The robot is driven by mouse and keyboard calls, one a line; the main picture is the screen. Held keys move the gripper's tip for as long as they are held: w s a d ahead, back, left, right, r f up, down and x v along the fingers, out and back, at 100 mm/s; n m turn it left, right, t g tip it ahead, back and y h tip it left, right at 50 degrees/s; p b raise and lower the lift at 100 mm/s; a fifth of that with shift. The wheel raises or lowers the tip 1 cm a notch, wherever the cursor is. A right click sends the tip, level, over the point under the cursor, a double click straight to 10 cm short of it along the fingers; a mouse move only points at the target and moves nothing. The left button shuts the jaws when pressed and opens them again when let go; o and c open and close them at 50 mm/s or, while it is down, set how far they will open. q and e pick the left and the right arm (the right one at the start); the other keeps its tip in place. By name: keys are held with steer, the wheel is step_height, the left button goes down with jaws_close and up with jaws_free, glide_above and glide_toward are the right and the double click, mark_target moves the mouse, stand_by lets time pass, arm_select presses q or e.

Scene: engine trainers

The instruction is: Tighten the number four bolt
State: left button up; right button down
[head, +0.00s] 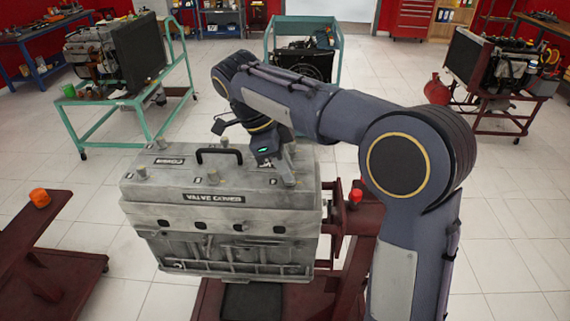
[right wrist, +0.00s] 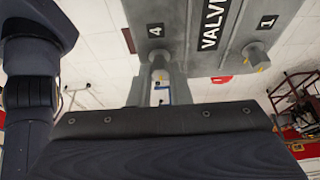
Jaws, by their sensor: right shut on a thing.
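The grey engine with its valve cover (head: 220,197) stands in front of me, with a black handle (head: 220,152) on top and several bolts along its edges. My right gripper (head: 288,174) reaches down to the bolt at the cover's right front corner. In the right wrist view the number four bolt (right wrist: 159,60) sits beside the printed "4", with the fingers (right wrist: 159,80) shut around it. The bolt marked "1" (right wrist: 255,53) stands apart on the right of that view. In the head view the gripped bolt is mostly hidden by the fingers. My left gripper is out of view.
The engine sits on a dark red stand (head: 350,257) with a red knob (head: 356,195). An orange object (head: 40,198) lies on a red stand at the left. A green cart (head: 100,135) and another engine (head: 498,62) stand farther back. Tiled floor lies open between them.

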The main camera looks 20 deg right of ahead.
steer(key=c, duration=1.3)
jaws_free()
steer(key=shift+c, duration=0.2)
steer(key=p+v, duration=0.1)
steer(key=v, duration=0.7)
steer(key=shift+d, duration=0.1)
